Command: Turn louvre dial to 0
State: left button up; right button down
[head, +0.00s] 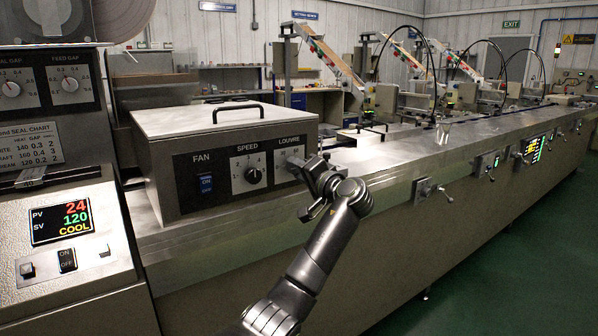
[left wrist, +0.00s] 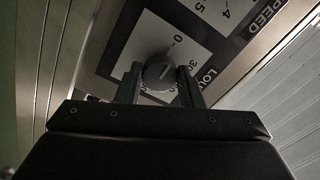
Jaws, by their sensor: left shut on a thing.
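The louvre dial (left wrist: 158,74) is a dark round knob on a white scale plate (left wrist: 143,38) in the left wrist view. A 0 shows above it and a 30 to its right. A pale line on the knob slants up to the right; its exact reading is hard to tell. My left gripper (left wrist: 160,71) is shut on the dial, one finger on each side. In the head view my left gripper (head: 318,178) is at the panel's right end, below the LOUVRE label (head: 288,140), and hides the dial. My right gripper is not in view.
The speed dial (head: 253,175) and the lit blue fan switch (head: 206,185) sit to the left on the same control box (head: 220,140). A temperature display (head: 61,221) stands further left. The long steel machine (head: 390,165) runs back to the right, with levers on its side.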

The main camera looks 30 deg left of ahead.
pick_arm(q)
jog(key=o, duration=1)
jog(key=b+v, duration=0.1)
jog(key=v, duration=1.6)
jog(key=shift+d, duration=0.2)
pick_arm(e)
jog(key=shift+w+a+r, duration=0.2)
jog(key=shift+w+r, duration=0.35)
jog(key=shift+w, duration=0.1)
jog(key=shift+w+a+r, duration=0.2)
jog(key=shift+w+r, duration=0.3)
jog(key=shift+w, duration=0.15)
pick_arm(q)
jog(key=shift+f, duration=0.1)
